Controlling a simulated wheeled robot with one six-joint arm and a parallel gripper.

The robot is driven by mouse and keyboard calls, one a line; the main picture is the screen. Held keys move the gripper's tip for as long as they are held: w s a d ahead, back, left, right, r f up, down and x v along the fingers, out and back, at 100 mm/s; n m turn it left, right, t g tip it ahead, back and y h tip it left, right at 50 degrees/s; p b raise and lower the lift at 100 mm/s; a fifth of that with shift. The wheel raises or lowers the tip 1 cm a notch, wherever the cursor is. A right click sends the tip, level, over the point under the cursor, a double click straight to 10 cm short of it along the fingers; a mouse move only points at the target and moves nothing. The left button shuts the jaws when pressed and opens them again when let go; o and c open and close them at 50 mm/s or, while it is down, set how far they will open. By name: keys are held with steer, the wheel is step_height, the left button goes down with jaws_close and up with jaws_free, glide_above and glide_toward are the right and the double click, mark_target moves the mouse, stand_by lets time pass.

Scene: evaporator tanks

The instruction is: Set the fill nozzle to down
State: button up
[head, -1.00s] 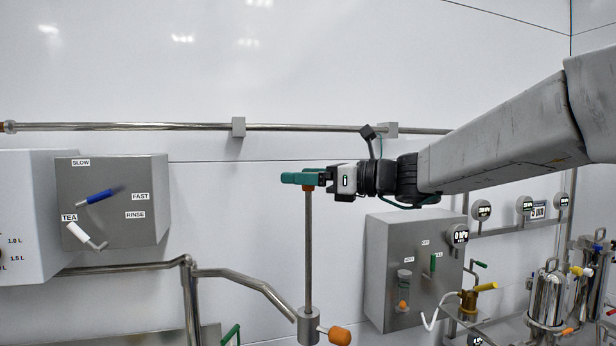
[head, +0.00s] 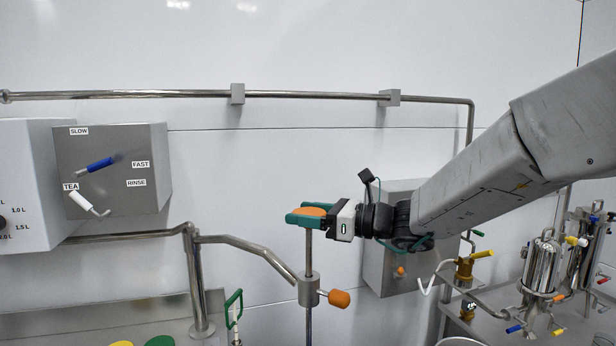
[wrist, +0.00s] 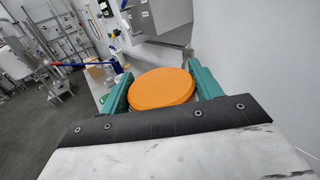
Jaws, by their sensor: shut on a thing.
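The fill nozzle appears to be the upright steel rod (head: 308,250) with a round orange cap (head: 313,211) on top. The rod passes through a steel collar (head: 308,289) at the end of a bent pipe, and part of it shows below the collar. My gripper (head: 305,215) reaches in from the right, with its green fingers on both sides of the cap, shut on it. In the wrist view the orange cap (wrist: 161,90) sits between the two green fingers. The rod's lower end is out of the picture.
An orange side knob (head: 339,298) sticks out right of the collar. The bent pipe (head: 245,243) runs left. A grey box (head: 385,265) stands behind my arm, and steel vessels (head: 541,265) are at the right. A panel with levers (head: 112,170) hangs left.

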glide_above(308, 276)
steer(key=f, duration=0.7)
steer(key=shift+w+f, duration=0.15)
steer(key=shift+w, duration=0.25)
steer(key=o, duration=1.4)
steer(key=v, duration=0.7)
steer(key=shift+d, duration=0.4)
steer(key=shift+s, duration=0.1)
